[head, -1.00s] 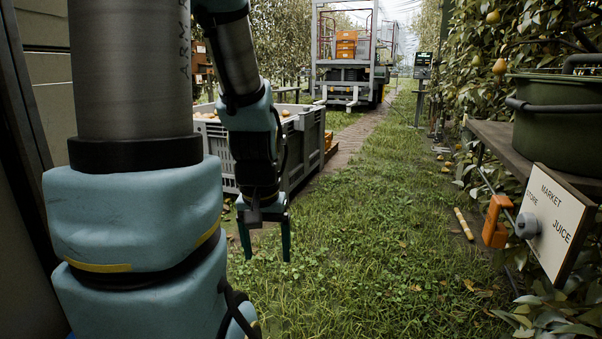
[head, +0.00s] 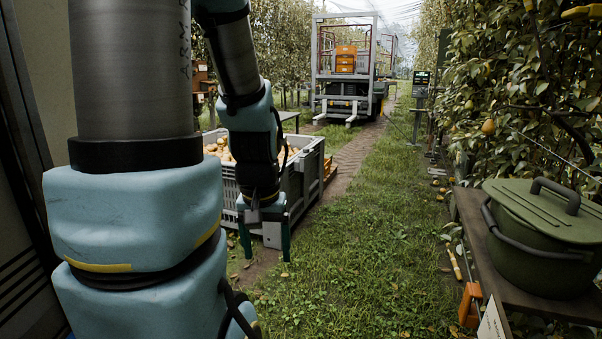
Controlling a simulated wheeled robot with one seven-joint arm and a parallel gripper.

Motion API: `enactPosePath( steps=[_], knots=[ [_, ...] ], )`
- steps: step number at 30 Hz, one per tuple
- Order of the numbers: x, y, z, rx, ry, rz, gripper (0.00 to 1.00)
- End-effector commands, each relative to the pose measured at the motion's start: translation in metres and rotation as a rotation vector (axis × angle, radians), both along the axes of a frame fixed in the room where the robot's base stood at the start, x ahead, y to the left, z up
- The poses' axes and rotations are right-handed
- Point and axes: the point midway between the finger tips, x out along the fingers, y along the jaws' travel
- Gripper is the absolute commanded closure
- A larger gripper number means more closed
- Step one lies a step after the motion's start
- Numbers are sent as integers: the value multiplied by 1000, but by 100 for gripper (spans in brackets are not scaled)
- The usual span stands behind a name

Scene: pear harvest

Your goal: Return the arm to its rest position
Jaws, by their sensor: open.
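My arm shows at the left of the head view, with a large upright blue and grey link close to the camera. Its forearm runs down to my gripper (head: 264,250), which points downward above the grass. The two dark green fingers are apart and nothing is between them. Behind the gripper stands a grey crate (head: 306,170) with many pears in it. I cannot tell how close the fingers are to the crate wall.
A shelf (head: 468,205) at the right holds a green lidded pot (head: 545,240). Below it are an orange handle (head: 470,303) and a sign board (head: 492,320), partly cut off. A harvest platform (head: 345,75) stands far ahead. The grass lane (head: 370,220) between is open.

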Motion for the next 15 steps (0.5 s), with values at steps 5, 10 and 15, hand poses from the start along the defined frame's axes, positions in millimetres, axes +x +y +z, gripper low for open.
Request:
enactPosePath(
  steps=[5, 10, 15],
  knots=[
    [0, 0, 50, 0, 0, 0, 20],
    [0, 0, 60, 0, 0, 0, 20],
    [0, 0, 60, 0, 0, 0, 20]
  ],
)
